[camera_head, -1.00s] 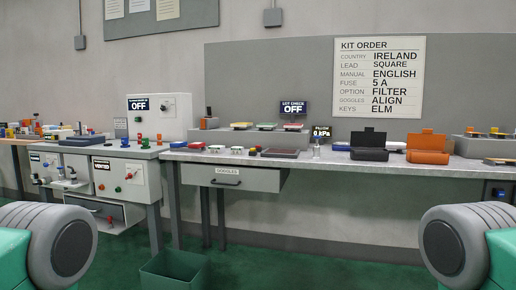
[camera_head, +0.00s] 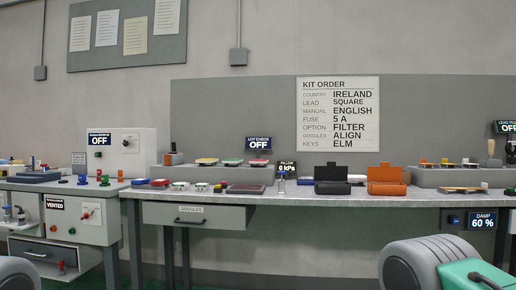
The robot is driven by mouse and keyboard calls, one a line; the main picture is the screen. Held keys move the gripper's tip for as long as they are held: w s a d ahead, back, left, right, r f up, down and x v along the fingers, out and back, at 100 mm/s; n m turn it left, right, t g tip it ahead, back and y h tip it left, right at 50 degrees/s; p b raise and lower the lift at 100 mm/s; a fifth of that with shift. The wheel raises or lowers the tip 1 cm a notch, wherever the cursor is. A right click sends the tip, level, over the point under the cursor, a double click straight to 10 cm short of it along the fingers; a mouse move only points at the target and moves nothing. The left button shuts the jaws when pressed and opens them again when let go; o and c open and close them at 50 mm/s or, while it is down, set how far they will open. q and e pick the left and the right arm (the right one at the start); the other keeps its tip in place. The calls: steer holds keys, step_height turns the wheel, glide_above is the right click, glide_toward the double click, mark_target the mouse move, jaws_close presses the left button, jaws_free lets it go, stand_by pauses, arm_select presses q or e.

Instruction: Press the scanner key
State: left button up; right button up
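No key in the camera_head view is labelled as the scanner key, and I cannot tell which small part it is. A sign reading LOT CHECK OFF (camera_head: 258,141) stands at the back of the long bench, above a raised grey shelf with several flat coloured items. A small dark upright device (camera_head: 173,158) stands at the left end of that shelf, too small to make out. On the bench front lie several small round coloured parts and a dark flat tray (camera_head: 245,189). Neither of my grippers is in view; only grey and green parts of my arms show at the lower corners.
A black open case (camera_head: 331,187) and an orange open case (camera_head: 387,188) sit on the long bench (camera_head: 300,200). A goggles drawer (camera_head: 192,214) hangs below it. A control cabinet (camera_head: 128,151) with an OFF display stands left. A kit order sheet (camera_head: 338,116) hangs on the back panel.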

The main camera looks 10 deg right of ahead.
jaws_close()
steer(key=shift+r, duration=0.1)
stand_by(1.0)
